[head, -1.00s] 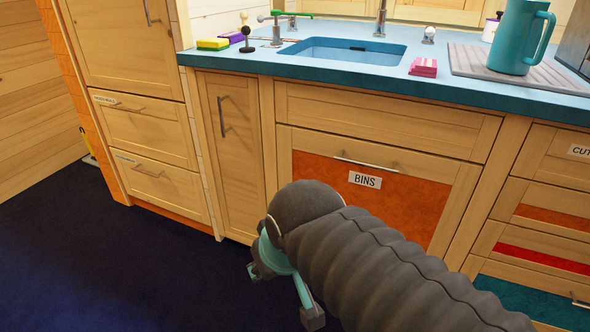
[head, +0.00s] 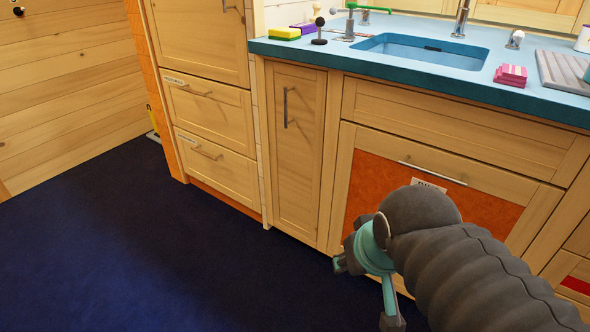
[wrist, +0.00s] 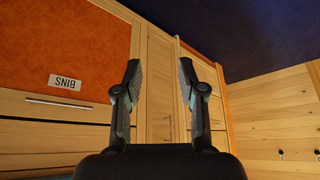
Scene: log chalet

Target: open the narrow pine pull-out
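The narrow pine pull-out (head: 296,165) is a tall slim door with a dark vertical handle (head: 285,107) near its upper left. It stands shut under the blue counter. It also shows upside down in the wrist view (wrist: 159,85), between my fingers. My gripper (head: 365,290) is in front of the bins door, low and to the right of the pull-out, apart from it. In the wrist view my gripper (wrist: 158,82) is open with nothing between its fingertips.
The bins door (head: 375,180), with an orange panel, is right of the pull-out. Drawers (head: 215,120) are to its left. The blue counter (head: 335,55) overhangs it, with a sink (head: 425,55). The dark floor (head: 150,240) in front and left is clear.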

